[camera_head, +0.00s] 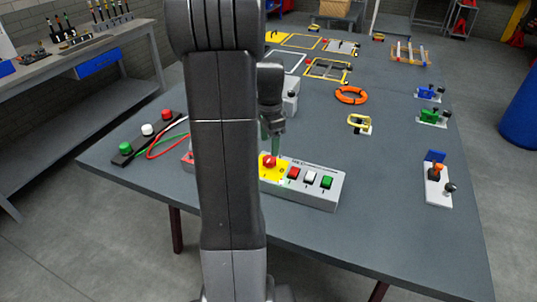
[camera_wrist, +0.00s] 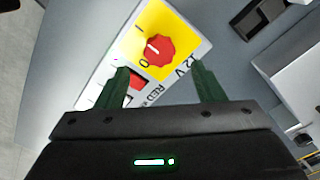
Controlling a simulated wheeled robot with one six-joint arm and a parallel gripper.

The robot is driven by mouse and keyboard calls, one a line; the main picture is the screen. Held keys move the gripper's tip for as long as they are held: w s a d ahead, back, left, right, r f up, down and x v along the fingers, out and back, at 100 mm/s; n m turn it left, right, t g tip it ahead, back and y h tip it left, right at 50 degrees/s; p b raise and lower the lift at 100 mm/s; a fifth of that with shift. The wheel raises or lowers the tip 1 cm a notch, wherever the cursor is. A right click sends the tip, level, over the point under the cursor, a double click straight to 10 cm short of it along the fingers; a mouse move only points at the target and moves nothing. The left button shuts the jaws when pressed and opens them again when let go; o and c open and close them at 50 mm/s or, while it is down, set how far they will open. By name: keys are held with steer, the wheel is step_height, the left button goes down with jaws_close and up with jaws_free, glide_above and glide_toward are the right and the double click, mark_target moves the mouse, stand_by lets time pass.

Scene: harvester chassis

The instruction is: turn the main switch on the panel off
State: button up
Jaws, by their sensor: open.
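The main switch is a red knob (camera_wrist: 160,50) on the yellow plate (camera_wrist: 178,18) of the control panel; it also shows in the head view (camera_head: 269,161). A white mark shows on the knob, with labels I and 0 beside it. I cannot tell surely which label the mark points at. The panel box (camera_head: 318,198) lies on the table, with red, white and green buttons to the right of the switch. My gripper (camera_wrist: 161,76) is open, its two dark green fingers apart and empty, with the knob just beyond the gap between the tips. My arm hides part of the panel's left side.
The grey table (camera_head: 390,230) carries a black strip with lamps (camera_head: 148,131) at left and a lever unit (camera_head: 437,182) at right. An orange ring (camera_head: 351,95) and a small yellow part (camera_head: 360,124) lie behind.

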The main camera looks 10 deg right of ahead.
mark_target(270, 159)
step_height(270, 159, down, 6)
steer(key=shift+f, duration=0.1)
steer(key=shift+c, duration=0.4)
steer(key=c, duration=0.9)
